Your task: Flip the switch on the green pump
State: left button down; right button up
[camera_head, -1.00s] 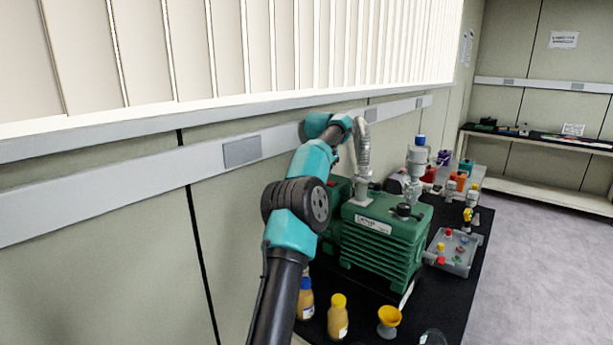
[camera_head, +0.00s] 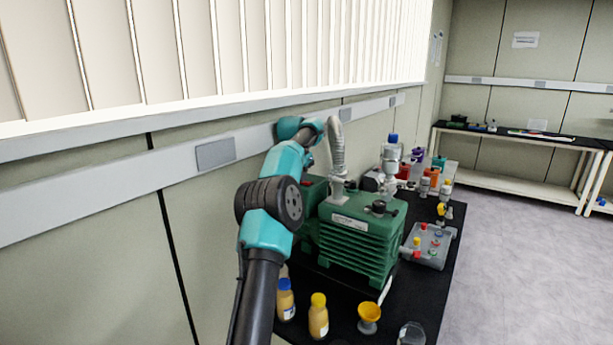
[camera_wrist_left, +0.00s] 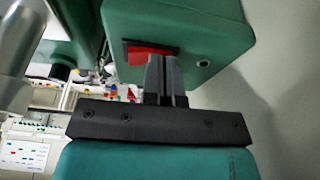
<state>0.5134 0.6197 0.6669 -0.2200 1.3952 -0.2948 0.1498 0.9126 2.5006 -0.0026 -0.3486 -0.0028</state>
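The green pump (camera_head: 352,240) stands on the black bench top in the head view, with a ribbed metal hose rising from its back left. In the left wrist view, the green housing (camera_wrist_left: 215,25) carries a red switch (camera_wrist_left: 146,60) in a dark recess. My left gripper (camera_wrist_left: 165,62) has its two grey fingers together, with nothing seen between them. The fingertips are at the switch and cover part of it; I cannot tell whether they touch. In the head view my left arm reaches behind the pump, and its fingers are hidden. My right gripper is not in view.
The wall and its grey rail run close behind the pump. Bottles (camera_head: 318,318) and a yellow funnel (camera_head: 369,314) stand in front of it. A grey tray (camera_head: 436,262) of small parts lies to its right. Open floor lies farther right.

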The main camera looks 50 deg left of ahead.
pick_arm(q)
jog(key=shift+d+f, duration=0.1)
jog(key=shift+w+d+r, duration=0.2)
jog(key=shift+d+r, duration=0.05)
jog(key=shift+d, duration=0.4)
